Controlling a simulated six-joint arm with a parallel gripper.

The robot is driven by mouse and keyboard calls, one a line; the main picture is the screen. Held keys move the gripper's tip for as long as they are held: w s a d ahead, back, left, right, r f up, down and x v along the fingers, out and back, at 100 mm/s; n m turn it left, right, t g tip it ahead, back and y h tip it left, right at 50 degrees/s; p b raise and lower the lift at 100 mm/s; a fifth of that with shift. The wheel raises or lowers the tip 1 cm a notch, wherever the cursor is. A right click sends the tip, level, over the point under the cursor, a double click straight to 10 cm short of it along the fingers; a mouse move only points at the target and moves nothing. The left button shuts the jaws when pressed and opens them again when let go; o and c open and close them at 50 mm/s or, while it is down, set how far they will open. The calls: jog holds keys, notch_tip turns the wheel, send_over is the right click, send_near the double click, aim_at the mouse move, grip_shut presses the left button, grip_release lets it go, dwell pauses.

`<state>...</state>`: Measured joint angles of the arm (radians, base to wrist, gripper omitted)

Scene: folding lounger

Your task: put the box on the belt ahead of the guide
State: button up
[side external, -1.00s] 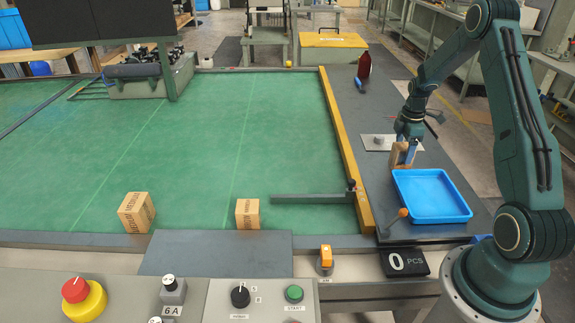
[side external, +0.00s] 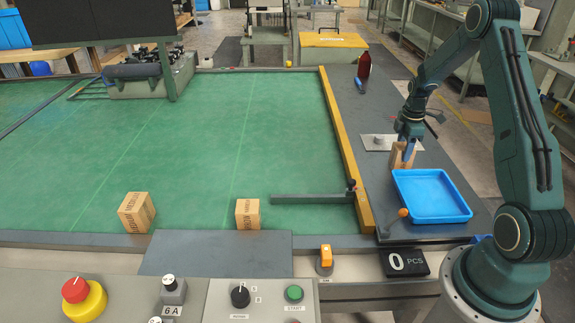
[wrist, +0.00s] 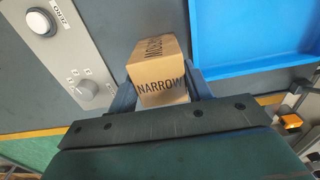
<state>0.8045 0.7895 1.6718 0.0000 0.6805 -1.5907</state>
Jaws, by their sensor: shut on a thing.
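The box (side external: 401,158) is a small brown carton at the end of my gripper (side external: 407,150), beside the blue tray. In the wrist view the box (wrist: 160,88) reads "NARROW" and sits between the two blue fingers (wrist: 163,92), which are shut on it. In the side view I cannot tell whether it touches the tabletop. The green belt (side external: 230,120) lies to the left, beyond a yellow rail. The guide (side external: 308,198) is a grey bar reaching left over the belt from a post near that rail.
Two other cartons stand on the belt's near side: one marked "MEDIUM" (side external: 137,212) and another (side external: 247,214). The blue tray (side external: 432,194) is empty. The yellow rail (side external: 345,150) edges the belt. A red bottle (side external: 364,66) stands farther back. Much of the belt is clear.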

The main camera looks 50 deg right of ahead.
jog(key=shift+r, duration=0.15)
notch_tip(320, 180, up, 20)
dwell(0.6)
jog(key=shift+f, duration=0.2)
jog(key=w+a+f+m, duration=0.2)
jog(key=w+a+f, duration=0.15)
jog(key=a, duration=0.55)
jog(key=w+a+f+m, duration=0.2)
jog(key=a+f, duration=0.3)
jog(key=a, duration=0.3)
jog(key=w+a+f+m, duration=0.2)
jog(key=w+a+f, duration=0.15)
jog(key=a, duration=0.55)
jog(key=s+a+f+m, duration=0.3)
jog(key=a+f, duration=0.2)
jog(key=a, duration=0.5)
jog(key=shift+s, duration=0.15)
jog(key=shift+a, duration=0.1)
